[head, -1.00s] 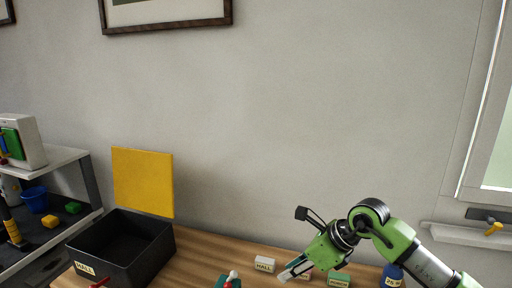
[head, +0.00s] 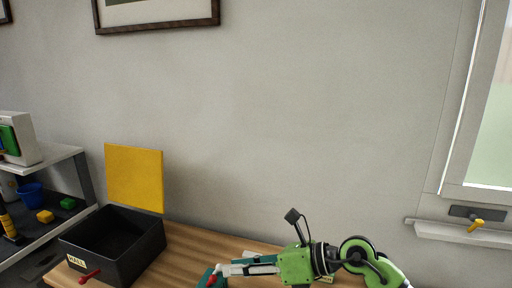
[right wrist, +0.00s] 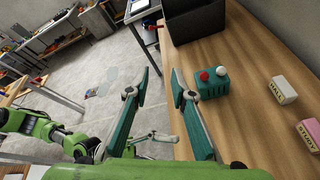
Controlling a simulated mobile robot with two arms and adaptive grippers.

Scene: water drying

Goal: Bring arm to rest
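My right gripper (head: 222,271) reaches in from the right, low over the wooden table in the head view. In the right wrist view its two teal fingers (right wrist: 160,72) are spread apart with nothing between them. A teal block (right wrist: 211,88) with a red and a white knob stands on the table to the right of the fingers in that view. In the head view the gripper partly covers this block.
A black bin (head: 136,261) labelled HALL stands on the table's left. White (right wrist: 284,90) and pink (right wrist: 310,133) labelled blocks lie at the right in the wrist view. A yellow panel (head: 134,178) is behind the bin. A shelf (head: 62,154) stands left; a window sill (head: 460,235) right.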

